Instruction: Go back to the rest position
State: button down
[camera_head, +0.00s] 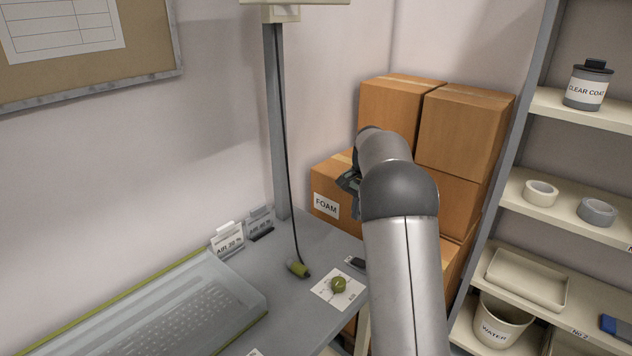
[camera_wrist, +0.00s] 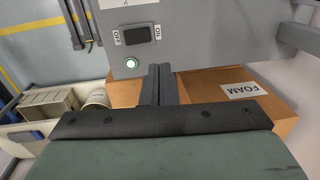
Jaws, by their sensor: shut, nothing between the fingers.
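My gripper (camera_head: 348,183) shows only in part in the head view, left of my arm's rounded grey joint and in front of the cardboard boxes. In the wrist view my gripper (camera_wrist: 158,85) has its two dark fingers together with nothing between them. Beyond the fingers is a grey panel (camera_wrist: 215,40) with a black switch (camera_wrist: 137,36) marked on and off, and a lit green round light (camera_wrist: 131,63). Whether the fingertips touch the panel I cannot tell.
Stacked cardboard boxes (camera_head: 465,130) stand behind my arm, one labelled FOAM (camera_head: 326,206). The grey table (camera_head: 300,318) holds a covered keyboard (camera_head: 190,310), small signs (camera_head: 228,240) and a green-ended cable (camera_head: 298,268). Shelves (camera_head: 515,195) stand at the right.

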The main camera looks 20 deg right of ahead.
jog(key=s+a+r+n, duration=0.1)
jog(key=s+a+n, duration=0.3)
jog(key=s, duration=0.5)
jog(key=s+a+r+n, duration=0.1)
jog(key=s+a, duration=0.5)
jog(key=s, duration=0.3)
jog(key=s+a+r+n, duration=0.25)
jog(key=s+a, duration=0.25)
jog(key=s, duration=0.4)
jog(key=s+a+f+n, duration=0.2)
jog(key=s+f+n, duration=0.2)
jog(key=s, duration=0.8)
jog(key=shift+a+f+h, duration=0.2)
jog(key=shift+f+h, duration=0.1)
jog(key=shift+f, duration=0.4)
